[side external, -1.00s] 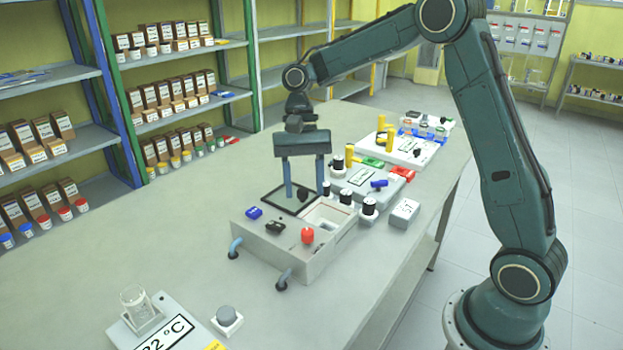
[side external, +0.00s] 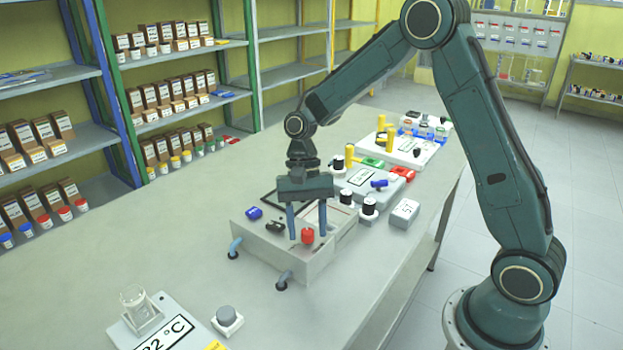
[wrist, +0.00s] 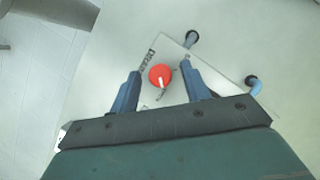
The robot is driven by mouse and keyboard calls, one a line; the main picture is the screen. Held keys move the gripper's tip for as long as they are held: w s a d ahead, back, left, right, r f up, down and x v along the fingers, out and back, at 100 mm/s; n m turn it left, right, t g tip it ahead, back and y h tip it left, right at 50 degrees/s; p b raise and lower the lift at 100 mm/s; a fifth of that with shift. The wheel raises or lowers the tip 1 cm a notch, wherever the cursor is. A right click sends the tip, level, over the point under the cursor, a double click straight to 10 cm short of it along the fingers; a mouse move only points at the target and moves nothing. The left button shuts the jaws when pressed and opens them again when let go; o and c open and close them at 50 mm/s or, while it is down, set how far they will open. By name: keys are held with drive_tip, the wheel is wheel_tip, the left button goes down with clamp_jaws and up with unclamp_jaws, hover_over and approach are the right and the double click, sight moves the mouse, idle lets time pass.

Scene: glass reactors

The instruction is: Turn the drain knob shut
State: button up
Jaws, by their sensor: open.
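The drain knob is a round red knob (side external: 307,236) on the front end of a light grey box (side external: 290,262). In the wrist view the red knob (wrist: 160,75) carries a white pointer line and lies between the two blue fingers, beside printed lettering. My gripper (side external: 307,237) points down over this end of the box with its fingers spread to either side of the knob. In the wrist view my gripper (wrist: 162,88) is open, with gaps between each finger and the knob. I cannot tell the exact height of the fingertips above the box top.
A blue knob (side external: 254,213) and a black knob (side external: 275,227) sit left of the red one on the box. Bent pipe ends (side external: 235,247) stick out of its front.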

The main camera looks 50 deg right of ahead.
drive_tip(key=c, duration=1)
drive_tip(key=shift+n, duration=0.4)
drive_tip(key=n+h, duration=0.1)
drive_tip(key=n, duration=0.2)
drive_tip(key=shift+w+a+g, duration=0.1)
drive_tip(key=shift+g, duration=0.3)
drive_tip(key=n+h, duration=0.2)
drive_tip(key=n, duration=0.3)
drive_tip(key=shift+a, duration=0.15)
drive_tip(key=n+h, duration=0.2)
drive_tip(key=n, duration=0.2)
drive_tip(key=shift+a+n, duration=0.1)
drive_tip(key=shift+n, duration=0.2)
drive_tip(key=shift+a+n+t+h, duration=0.1)
drive_tip(key=shift+n+t+h, duration=0.2)
drive_tip(key=shift+n, duration=0.85)
drive_tip(key=shift+n+t+h, duration=0.1)
drive_tip(key=shift+n+h, duration=0.3)
drive_tip(key=shift+n, duration=0.75)
